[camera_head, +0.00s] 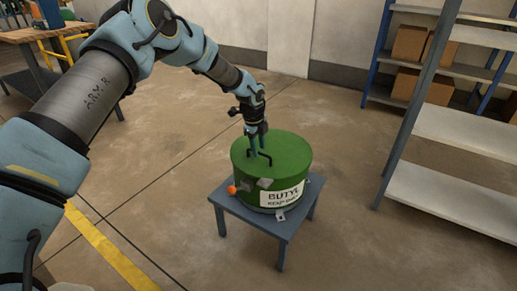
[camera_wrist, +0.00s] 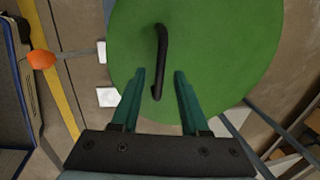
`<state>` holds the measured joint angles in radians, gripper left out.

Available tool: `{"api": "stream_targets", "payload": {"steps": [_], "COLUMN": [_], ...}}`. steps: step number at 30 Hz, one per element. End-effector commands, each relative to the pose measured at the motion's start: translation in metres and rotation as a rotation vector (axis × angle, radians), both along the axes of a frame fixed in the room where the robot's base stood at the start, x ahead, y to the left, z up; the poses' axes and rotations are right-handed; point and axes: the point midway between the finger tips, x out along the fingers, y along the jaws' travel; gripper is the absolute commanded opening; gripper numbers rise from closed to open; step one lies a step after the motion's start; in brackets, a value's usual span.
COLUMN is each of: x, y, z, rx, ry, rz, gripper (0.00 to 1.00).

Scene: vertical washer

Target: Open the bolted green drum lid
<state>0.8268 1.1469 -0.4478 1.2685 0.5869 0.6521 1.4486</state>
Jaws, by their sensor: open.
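A green drum (camera_head: 243,189) with a white "BUTYL" label stands on a small grey-blue table (camera_head: 257,221). Its green lid (camera_head: 285,153) is on top, seen from above in the wrist view (camera_wrist: 215,50). A black bar handle (camera_head: 265,158) stands on the lid; it also shows in the wrist view (camera_wrist: 161,60). My gripper (camera_head: 258,151) is over the lid by the handle. In the wrist view its teal fingers (camera_wrist: 160,75) are apart, with the handle's near end in the gap between them. I cannot tell whether they touch it.
Metal shelves (camera_head: 455,137) with cardboard boxes (camera_head: 409,43) stand at the right. A wooden workbench (camera_head: 35,33) is at the back left. A yellow floor line (camera_head: 110,250) runs at left. The floor around the table is clear.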

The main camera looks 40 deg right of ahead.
Motion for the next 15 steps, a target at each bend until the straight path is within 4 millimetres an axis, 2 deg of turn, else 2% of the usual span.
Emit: {"api": "stream_targets", "payload": {"steps": [3,11,15], "x": [0.0005,0.0006,0.0005], "y": [-0.0011,-0.0013,-0.0013], "z": [-0.0061,-0.0071,-0.0070], "rx": [0.000,0.000,0.000], "ry": [0.000,0.000,0.000], "rz": [0.001,0.001,0.001], "gripper": [0.45,0.45,0.31]}}
